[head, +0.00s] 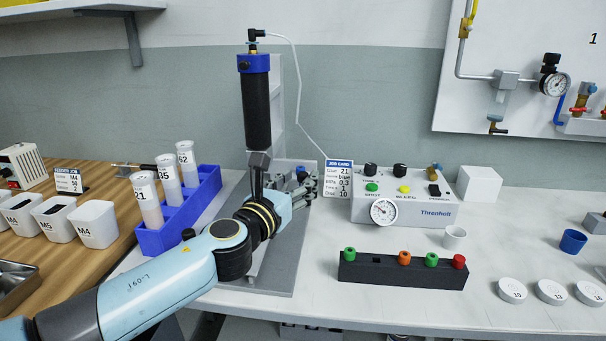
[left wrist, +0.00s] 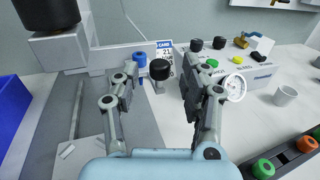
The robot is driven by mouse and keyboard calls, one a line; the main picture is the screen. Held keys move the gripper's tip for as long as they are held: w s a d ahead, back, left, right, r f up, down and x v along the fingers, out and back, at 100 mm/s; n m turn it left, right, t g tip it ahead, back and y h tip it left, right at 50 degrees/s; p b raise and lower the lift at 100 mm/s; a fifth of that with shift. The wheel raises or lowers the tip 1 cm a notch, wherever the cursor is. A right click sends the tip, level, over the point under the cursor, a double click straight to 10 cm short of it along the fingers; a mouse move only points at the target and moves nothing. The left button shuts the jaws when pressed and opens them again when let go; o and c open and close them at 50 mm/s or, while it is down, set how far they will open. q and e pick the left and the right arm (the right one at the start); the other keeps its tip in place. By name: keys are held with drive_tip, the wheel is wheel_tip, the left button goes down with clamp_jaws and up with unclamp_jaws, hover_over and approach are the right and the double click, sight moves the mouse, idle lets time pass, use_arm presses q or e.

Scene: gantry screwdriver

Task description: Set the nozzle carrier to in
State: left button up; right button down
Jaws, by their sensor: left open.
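The gantry dispenser, a black barrel (head: 257,110) with a blue cap, stands upright at the centre of the head view. In the left wrist view, what looks like the nozzle carrier is a pale grey bar (left wrist: 112,58) under the barrel, with a round black knob (left wrist: 160,69) and a blue piece (left wrist: 139,57) near its right end. My left gripper (head: 306,183) is open at the right of the gantry. In the left wrist view its fingers (left wrist: 157,82) stand either side of the knob, with gaps. In the head view my wrist hides the carrier. My right gripper is out of view.
A job card (head: 338,178) and a control box (head: 410,205) with a gauge stand right of the gantry. A black rack (head: 385,271) with coloured caps lies in front. A blue rack (head: 190,225) with labelled tubes stands left. The bench between gantry and box is fairly clear.

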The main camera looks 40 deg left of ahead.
sight(300, 181)
use_arm(q)
drive_tip(key=shift+x, duration=1.4)
clamp_jaws()
drive_tip(key=shift+w+f, duration=0.1)
drive_tip(key=shift+f, duration=0.15)
